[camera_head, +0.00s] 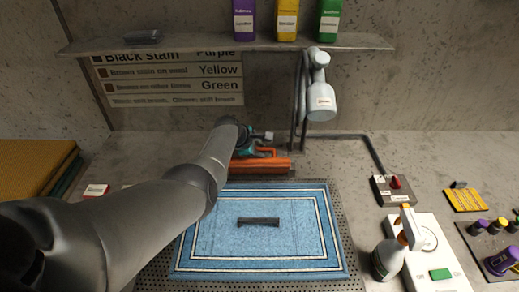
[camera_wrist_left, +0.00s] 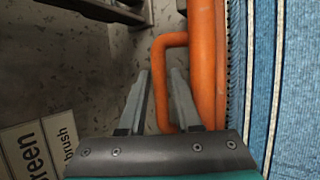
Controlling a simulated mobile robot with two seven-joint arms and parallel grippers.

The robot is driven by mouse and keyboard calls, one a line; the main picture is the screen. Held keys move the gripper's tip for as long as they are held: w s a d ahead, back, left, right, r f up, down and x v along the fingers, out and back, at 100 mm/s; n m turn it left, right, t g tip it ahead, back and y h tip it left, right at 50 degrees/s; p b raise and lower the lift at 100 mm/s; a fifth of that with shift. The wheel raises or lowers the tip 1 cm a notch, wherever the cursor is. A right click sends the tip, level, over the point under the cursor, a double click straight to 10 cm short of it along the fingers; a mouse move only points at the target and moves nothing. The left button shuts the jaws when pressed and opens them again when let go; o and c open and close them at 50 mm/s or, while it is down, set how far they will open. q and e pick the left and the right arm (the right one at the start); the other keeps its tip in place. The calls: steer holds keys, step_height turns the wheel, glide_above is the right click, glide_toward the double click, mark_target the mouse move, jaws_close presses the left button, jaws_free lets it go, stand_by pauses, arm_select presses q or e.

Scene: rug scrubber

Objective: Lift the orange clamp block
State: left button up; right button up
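The orange clamp block (camera_head: 262,166) lies along the back edge of the blue rug. In the left wrist view it is a long orange bar (camera_wrist_left: 208,65) with a squared loop handle (camera_wrist_left: 158,85) on its left side. My left gripper (camera_head: 264,143) is just above and behind the block in the head view. In the left wrist view its fingers (camera_wrist_left: 159,74) are apart, one to each side of the handle's outer bar. I cannot tell whether either finger touches it. My right gripper is not in view.
The blue rug (camera_head: 300,245) lies on a perforated plate with a dark bar (camera_head: 258,222) on it. A spray bottle (camera_head: 388,258) and a red-knob control box (camera_head: 394,189) stand at right. A shelf (camera_head: 190,46) with bottles and a hanging white sprayer (camera_head: 321,100) are behind.

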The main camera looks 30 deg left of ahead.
arm_select(q)
steer(key=shift+s+r, duration=0.1)
steer(key=shift+s+r+p, duration=0.2)
steer(key=shift+r+p, duration=0.2)
steer(key=shift+p, duration=0.2)
steer(key=p+v, duration=0.3)
steer(key=v, duration=0.1)
steer(key=shift+s+a+r, duration=0.1)
steer(key=shift+s+r, duration=0.1)
steer(key=shift+r, duration=0.05)
steer(key=p+v, duration=0.3)
steer(key=v, duration=0.6)
steer(key=shift+s, duration=0.25)
